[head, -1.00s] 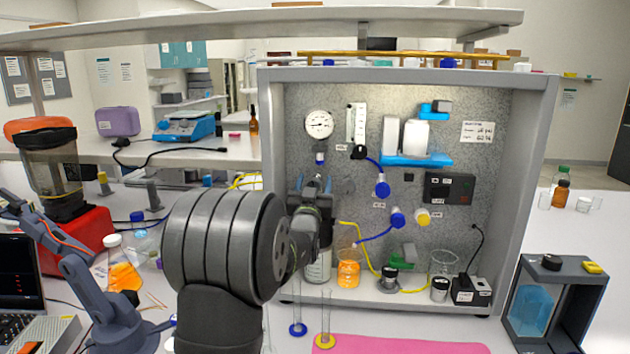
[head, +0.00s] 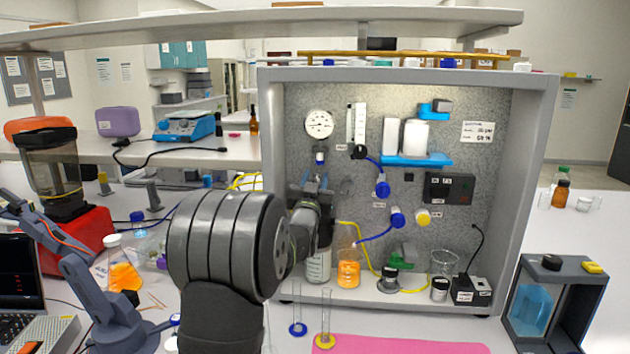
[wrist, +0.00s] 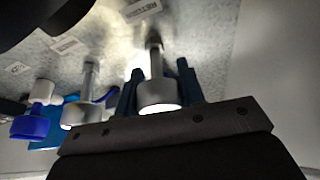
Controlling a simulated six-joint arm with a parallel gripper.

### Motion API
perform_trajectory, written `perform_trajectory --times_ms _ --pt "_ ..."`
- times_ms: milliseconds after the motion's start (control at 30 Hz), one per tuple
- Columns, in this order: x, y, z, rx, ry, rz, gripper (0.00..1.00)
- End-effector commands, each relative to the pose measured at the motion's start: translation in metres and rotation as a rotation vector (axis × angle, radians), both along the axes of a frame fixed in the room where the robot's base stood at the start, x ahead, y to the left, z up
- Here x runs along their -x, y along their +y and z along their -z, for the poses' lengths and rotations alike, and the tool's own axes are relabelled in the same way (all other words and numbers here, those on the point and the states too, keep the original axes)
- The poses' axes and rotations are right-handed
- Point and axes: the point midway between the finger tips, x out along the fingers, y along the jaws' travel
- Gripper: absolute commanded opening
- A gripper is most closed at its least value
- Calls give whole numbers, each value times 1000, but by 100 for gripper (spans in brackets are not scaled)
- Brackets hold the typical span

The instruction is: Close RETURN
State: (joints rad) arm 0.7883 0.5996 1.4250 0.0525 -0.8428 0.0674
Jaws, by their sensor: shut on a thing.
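My gripper (head: 312,184) is at the left part of the rig's back panel, below the round gauge. In the wrist view its two blue fingers (wrist: 160,88) stand on either side of a pale grey knob (wrist: 160,93) on a stem from the panel, and are shut on it. A small label (wrist: 143,8) near that stem appears to read RETURN. My gripper and arm hide this knob in the head view. Another grey knob (wrist: 82,110) and a blue knob (wrist: 31,125) are to its left in the wrist view.
The rig cabinet (head: 540,150) has side walls around the panel. Right of my gripper are blue valves (head: 382,188), a yellow knob (head: 423,217) and tubing. Two cylinders (head: 325,322) stand in front.

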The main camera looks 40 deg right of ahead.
Motion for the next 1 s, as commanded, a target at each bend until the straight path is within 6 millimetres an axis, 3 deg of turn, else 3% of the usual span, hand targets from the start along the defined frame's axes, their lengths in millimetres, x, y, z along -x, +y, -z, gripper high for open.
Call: perform_trajectory --times_ms 333,367,467,800,1000 --pt "0 0 -1 -44 -48 0 13" --pt "0 0 -1 -44 -48 0 40" --pt "0 0 -1 -43 -47 0 58" --pt "2 1 1 -43 -46 0 58" --pt "16 18 9 -43 -45 -1 58"
